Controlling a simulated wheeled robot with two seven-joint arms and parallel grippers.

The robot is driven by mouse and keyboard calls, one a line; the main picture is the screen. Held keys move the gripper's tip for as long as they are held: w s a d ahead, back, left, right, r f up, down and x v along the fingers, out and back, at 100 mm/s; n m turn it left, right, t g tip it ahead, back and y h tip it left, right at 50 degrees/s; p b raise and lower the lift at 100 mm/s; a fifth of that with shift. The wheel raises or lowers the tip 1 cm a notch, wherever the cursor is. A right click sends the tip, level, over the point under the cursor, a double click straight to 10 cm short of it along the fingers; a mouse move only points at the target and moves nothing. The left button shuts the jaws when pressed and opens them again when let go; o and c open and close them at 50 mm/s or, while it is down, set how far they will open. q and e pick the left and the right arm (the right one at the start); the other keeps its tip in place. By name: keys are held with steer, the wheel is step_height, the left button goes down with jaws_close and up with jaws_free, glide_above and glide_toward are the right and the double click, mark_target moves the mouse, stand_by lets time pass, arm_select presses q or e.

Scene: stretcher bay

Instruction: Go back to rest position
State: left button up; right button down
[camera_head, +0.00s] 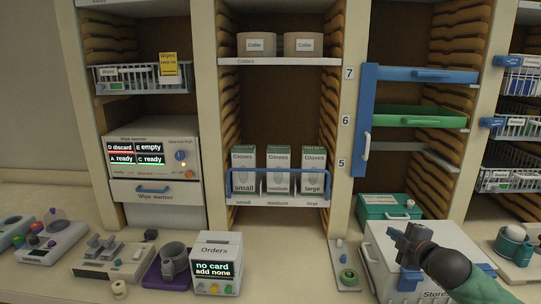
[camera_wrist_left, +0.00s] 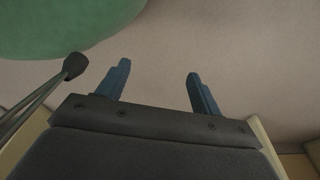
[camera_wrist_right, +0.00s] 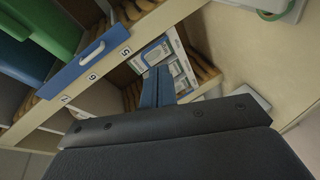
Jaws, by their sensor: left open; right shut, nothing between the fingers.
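My right gripper (camera_head: 400,238) comes in at the lower right of the head view, above the white Stores box (camera_head: 440,236). Its blue fingers (camera_wrist_right: 157,88) are shut together with nothing between them in the right wrist view. My left gripper (camera_wrist_left: 158,85) does not show in the head view. In the left wrist view its two blue fingers stand wide apart with nothing between them. A plain pale surface lies beyond them.
The counter holds an Orders box (camera_head: 217,263), a wipe warmer (camera_head: 155,160) above it at the left, and a teal case (camera_head: 389,206). Glove boxes (camera_head: 278,170) stand behind a blue rail. A green drawer (camera_head: 420,117) juts out at right.

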steer(key=s+a+f+m+g+h, duration=0.1)
steer(key=s+a+f+m+g, duration=0.25)
steer(key=s+f, duration=0.6)
steer(key=s+a+f+m+g+h, duration=0.15)
steer(key=s+a+f+m, duration=0.45)
steer(key=f, duration=0.6)
steer(key=s+a+f+m+g, duration=0.25)
steer(key=s+f, duration=0.25)
steer(key=s, duration=0.7)
steer(key=s+a+f+m+g, duration=0.1)
steer(key=s+f+m+g, duration=0.3)
steer(key=s, duration=0.8)
step_height(320, 180, down, 30)
steer(key=w+a+n+g+b, duration=0.1)
steer(key=w+a+b, duration=0.1)
arm_select(q)
steer(key=w+d+r+b, duration=0.2)
steer(key=w+d+r, duration=0.1)
steer(key=w+r, duration=0.2)
step_height(320, 180, up, 2)
steer(key=shift+w, duration=0.4)
arm_select(e)
steer(key=s+f, duration=0.4)
steer(key=f, duration=0.8)
steer(key=s+f, duration=0.4)
steer(key=f, duration=0.7)
steer(key=shift+s+f+g, duration=0.15)
steer(key=shift+f+g, duration=0.25)
steer(key=shift+g, duration=0.05)
steer(key=shift+a, duration=0.1)
